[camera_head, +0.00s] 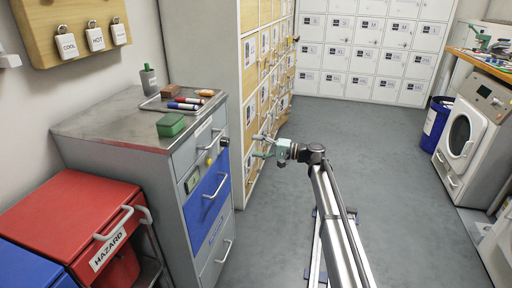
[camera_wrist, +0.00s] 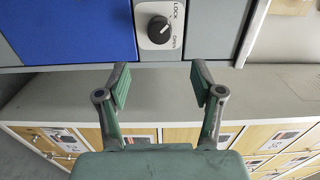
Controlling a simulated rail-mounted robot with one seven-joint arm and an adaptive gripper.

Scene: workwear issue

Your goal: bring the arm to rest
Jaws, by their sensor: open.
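My gripper (camera_head: 262,147) is at the end of my arm in the middle of the head view, to the right of the grey drawer cabinet (camera_head: 110,145). In the wrist view my gripper (camera_wrist: 160,88) has its two green fingers apart, with nothing between them. Beyond the fingertips is a lock plate with a black knob (camera_wrist: 158,29), marked LOCK and OPEN. The knob's exact setting is hard to tell. A blue panel (camera_wrist: 65,30) lies to its left. In the head view the cabinet has a blue drawer front (camera_head: 207,193).
Wooden lockers (camera_head: 265,70) stand close behind my gripper. A red bin marked HAZARD (camera_head: 75,215) is at the left. A washing machine (camera_head: 475,130) and a blue bin (camera_head: 435,122) stand at the right. The grey floor (camera_head: 370,140) between is clear apart from my rail.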

